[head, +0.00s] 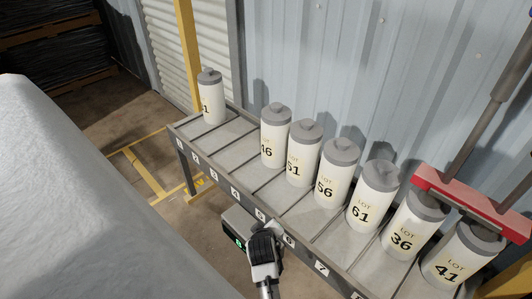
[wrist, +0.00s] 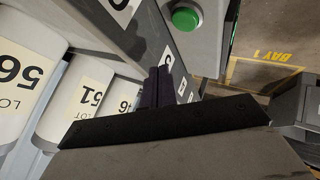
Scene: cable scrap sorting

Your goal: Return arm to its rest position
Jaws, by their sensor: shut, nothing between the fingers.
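My gripper (wrist: 158,88) shows in the wrist view with its two dark fingers together and nothing between them. In the head view the end of my arm (head: 264,250) is at the front edge of the grey rack (head: 222,139), near the number plates 5 and 6. The fingers are hard to make out there. In the wrist view, white canisters marked 56 (wrist: 22,85), 51 (wrist: 75,115) and 46 (wrist: 118,97) are to the left of the fingers. I cannot tell whether my gripper touches the rack.
A grey box (head: 236,228) with a green button (wrist: 186,18) is close beside my arm's end. Several lot canisters stand in the rack's lanes. A red bar (head: 455,196) crosses at the right. A large pale surface (head: 60,200) fills the left.

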